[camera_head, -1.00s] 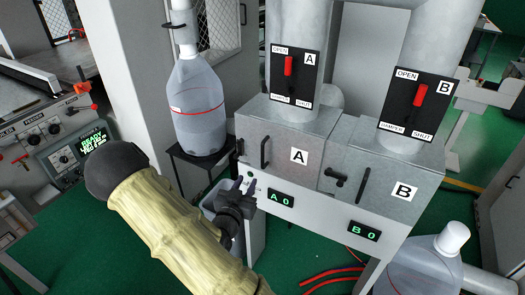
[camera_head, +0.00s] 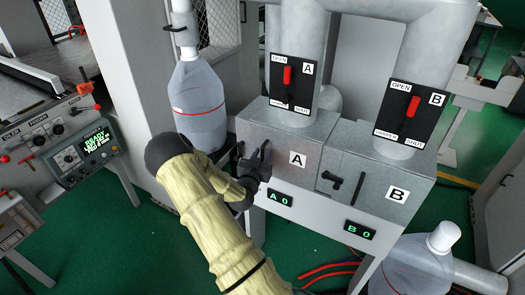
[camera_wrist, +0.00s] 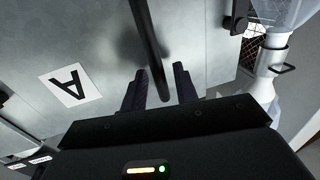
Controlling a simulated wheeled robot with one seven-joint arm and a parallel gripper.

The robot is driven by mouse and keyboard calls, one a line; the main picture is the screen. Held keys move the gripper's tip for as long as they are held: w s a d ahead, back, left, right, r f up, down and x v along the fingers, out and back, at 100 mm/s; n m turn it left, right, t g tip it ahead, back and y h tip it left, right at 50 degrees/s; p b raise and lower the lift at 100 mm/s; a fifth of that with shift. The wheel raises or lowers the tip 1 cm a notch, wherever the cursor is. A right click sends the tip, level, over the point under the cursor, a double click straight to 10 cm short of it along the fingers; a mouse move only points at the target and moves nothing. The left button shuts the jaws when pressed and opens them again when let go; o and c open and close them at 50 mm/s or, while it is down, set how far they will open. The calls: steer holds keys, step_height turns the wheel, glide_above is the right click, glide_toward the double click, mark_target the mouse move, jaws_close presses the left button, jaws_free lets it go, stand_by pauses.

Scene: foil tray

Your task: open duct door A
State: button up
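Duct door A (camera_head: 283,143) is a grey metal door with a white A label on the left duct box, and it looks shut. It also fills the upper left of the wrist view (camera_wrist: 90,35). Its dark bar handle (camera_wrist: 148,35) runs down between my fingers in the wrist view. In the head view my gripper hides most of the handle. My gripper (camera_head: 260,163) is at the door's left part. In the wrist view my gripper (camera_wrist: 160,75) is open, with one finger on each side of the bar and gaps showing. A dark latch piece (camera_wrist: 236,17) sits at the door's edge.
Duct door B (camera_head: 375,187) with its own handle is to the right. Red levers (camera_head: 287,76) and (camera_head: 413,106) stand above the doors. A plastic bottle (camera_head: 200,105) hangs at the left, close to my arm. Another container (camera_head: 415,265) stands lower right.

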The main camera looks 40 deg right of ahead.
steer(key=shift+w+d, duration=0.25)
steer(key=shift+d, duration=0.15)
steer(key=shift+c, duration=0.4)
jaws_close()
steer(key=shift+a, duration=0.2)
